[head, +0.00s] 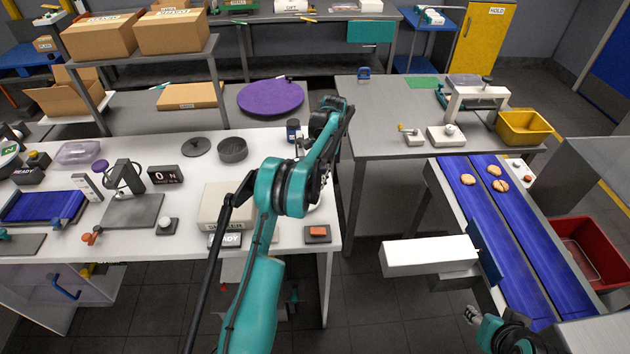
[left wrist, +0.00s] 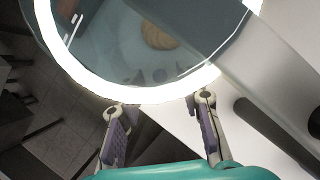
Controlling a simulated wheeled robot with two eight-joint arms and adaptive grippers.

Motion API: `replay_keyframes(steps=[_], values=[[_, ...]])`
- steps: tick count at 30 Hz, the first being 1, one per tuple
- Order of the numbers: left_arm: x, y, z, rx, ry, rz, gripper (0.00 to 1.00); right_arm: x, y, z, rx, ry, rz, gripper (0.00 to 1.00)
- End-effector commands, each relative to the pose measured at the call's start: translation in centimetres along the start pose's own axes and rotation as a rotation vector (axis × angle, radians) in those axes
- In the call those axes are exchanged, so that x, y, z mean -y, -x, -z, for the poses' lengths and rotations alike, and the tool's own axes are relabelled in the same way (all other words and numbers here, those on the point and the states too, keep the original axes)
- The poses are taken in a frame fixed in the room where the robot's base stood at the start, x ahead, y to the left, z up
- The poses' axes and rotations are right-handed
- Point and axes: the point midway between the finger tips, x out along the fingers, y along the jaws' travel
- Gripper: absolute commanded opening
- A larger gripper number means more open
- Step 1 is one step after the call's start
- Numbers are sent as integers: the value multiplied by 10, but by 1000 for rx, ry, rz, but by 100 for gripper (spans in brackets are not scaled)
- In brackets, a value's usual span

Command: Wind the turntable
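A flat round purple disc (head: 270,97), the likeliest turntable, lies on the grey bench behind the white table. No winding handle on it can be made out. My left arm reaches up across the right end of the white table and hides its own gripper in the head view. In the left wrist view my left gripper (left wrist: 160,125) has its two fingers apart with nothing clear between them. They are at the near edge of a glowing white ring (left wrist: 130,92) around a glass that shows a biscuit (left wrist: 158,36). My right gripper (head: 482,322) is partly in view low right, fingers unclear.
A dark round dish (head: 232,150), a display box (head: 165,175) and a beige box (head: 212,203) stand on the white table (head: 265,142). Blue conveyor belts (head: 530,250) with several biscuits run at the right. A white block (head: 425,255) juts out left of them.

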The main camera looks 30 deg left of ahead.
Motion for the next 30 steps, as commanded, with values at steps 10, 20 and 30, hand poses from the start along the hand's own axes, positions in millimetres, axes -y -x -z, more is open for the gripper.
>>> replay_keyframes(steps=[10,20,30], values=[[0,53,1,0,0,0,36,0,0,0,0,0,0,40],[0,69,0,0,0,0,36,0,0,0,0,0,0,40],[2,63,6,-28,-54,53,23,0,-5,-3,0,0,0,40]])
